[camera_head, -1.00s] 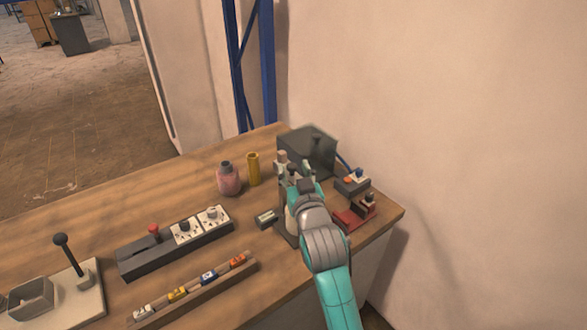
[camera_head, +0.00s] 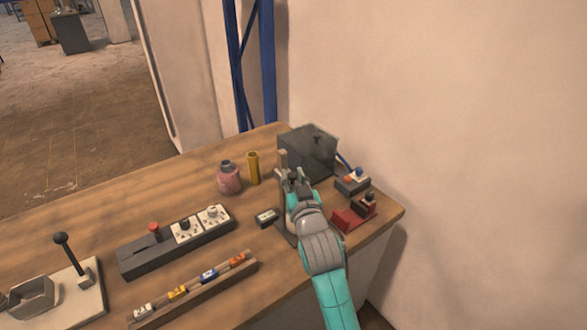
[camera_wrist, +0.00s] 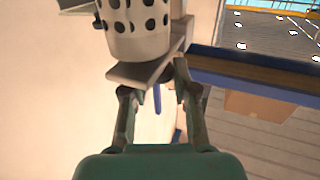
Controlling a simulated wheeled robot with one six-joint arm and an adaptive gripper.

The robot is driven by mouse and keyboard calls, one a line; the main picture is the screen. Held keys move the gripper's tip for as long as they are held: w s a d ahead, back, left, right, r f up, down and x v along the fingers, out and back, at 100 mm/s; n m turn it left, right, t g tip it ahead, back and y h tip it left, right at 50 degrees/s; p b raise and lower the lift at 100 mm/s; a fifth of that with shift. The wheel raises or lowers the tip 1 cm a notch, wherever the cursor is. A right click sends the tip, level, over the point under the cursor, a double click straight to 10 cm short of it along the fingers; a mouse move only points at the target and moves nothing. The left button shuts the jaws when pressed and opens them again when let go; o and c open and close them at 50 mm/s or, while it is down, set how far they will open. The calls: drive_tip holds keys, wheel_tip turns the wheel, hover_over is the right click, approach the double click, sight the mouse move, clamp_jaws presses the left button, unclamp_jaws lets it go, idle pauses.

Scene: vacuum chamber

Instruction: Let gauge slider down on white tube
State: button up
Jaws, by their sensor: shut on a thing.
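The gauge stand's upright post (camera_head: 283,162) rises near the right end of the wooden bench. My gripper (camera_head: 294,180) is beside the post and hides most of the stand's lower part. In the wrist view my gripper (camera_wrist: 157,82) has its fingers closed in at a grey bar (camera_wrist: 148,70), which I take for the gauge slider. A pale cylinder with round holes (camera_wrist: 137,32) stands directly beyond the bar; I cannot tell whether it is the white tube. The white tube is not clearly visible in the head view, and any contact with the slider is hidden.
A dark box (camera_head: 310,150) stands behind my gripper. A red fixture (camera_head: 349,218) and a button box (camera_head: 352,184) are to the right. A pink bottle (camera_head: 229,180), yellow cylinder (camera_head: 253,168) and small display (camera_head: 267,217) are to the left.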

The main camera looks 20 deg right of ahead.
drive_tip(key=shift+f, duration=0.4)
drive_tip(key=o, duration=0.8)
drive_tip(key=s+a, duration=0.1)
drive_tip(key=s, duration=1.1)
drive_tip(key=shift+f, duration=0.1)
